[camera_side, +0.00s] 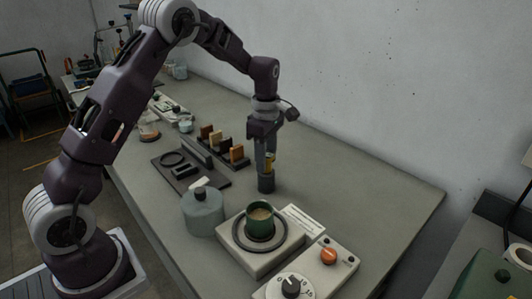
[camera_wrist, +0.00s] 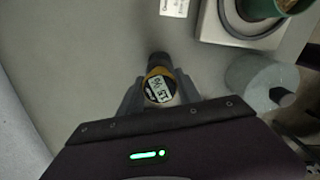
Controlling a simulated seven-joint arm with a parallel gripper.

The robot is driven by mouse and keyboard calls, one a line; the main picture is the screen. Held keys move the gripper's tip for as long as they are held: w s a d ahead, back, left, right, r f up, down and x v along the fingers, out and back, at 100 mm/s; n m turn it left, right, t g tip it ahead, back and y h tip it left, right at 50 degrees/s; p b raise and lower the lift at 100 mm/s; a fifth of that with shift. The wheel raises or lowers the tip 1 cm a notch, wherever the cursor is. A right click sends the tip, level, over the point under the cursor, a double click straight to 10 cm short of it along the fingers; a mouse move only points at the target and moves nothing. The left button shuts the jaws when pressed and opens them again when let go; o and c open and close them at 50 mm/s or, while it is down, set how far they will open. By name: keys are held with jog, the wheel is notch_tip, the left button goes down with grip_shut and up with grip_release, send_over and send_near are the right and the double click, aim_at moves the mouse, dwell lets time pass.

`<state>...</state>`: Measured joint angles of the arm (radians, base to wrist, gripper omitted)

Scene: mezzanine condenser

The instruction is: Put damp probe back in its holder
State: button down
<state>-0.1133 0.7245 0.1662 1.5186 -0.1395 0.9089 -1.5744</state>
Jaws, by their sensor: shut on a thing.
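The damp probe (camera_wrist: 159,88) has a yellow and black head with a small lit display, seen in the wrist view. My gripper (camera_wrist: 160,94) is shut on it, one grey finger on each side. In the side view my gripper (camera_side: 265,150) points down over the table, and a bit of the yellow probe (camera_side: 271,160) shows between its fingers. A short dark cylinder (camera_side: 266,184), perhaps the holder, is directly below the fingers. It also shows just beyond the probe in the wrist view (camera_wrist: 159,59). I cannot tell whether the probe's lower end is inside it.
A green cup (camera_side: 261,217) stands on a pale scale-like device, beside a grey lidded pot (camera_side: 203,213). A rack of brown blocks (camera_side: 222,146) and a dark tray (camera_side: 187,184) lie left. The table right of my gripper is clear.

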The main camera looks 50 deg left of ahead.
jog(key=c, duration=0.7)
grip_release()
jog(key=shift+c, duration=0.2)
jog(key=shift+r, duration=0.45)
jog(key=shift+m, duration=0.4)
jog(key=r, duration=0.5)
jog(key=s+r, duration=0.1)
jog(key=r, duration=0.2)
jog(key=shift+d, duration=0.3)
jog(key=s+d+r+m+t, duration=0.2)
jog(key=s+d+r+m, duration=0.3)
jog(key=s, duration=0.4)
jog(key=s+d+r+m+t, duration=0.2)
jog(key=s+r+m, duration=0.4)
jog(key=s+m, duration=0.3)
jog(key=s+d+f+m+t, duration=0.1)
jog(key=s+d+f+m, duration=0.1)
jog(key=s+m, duration=0.5)
jog(key=s+f, duration=0.1)
jog(key=s, duration=0.4)
jog(key=shift+t, duration=0.3)
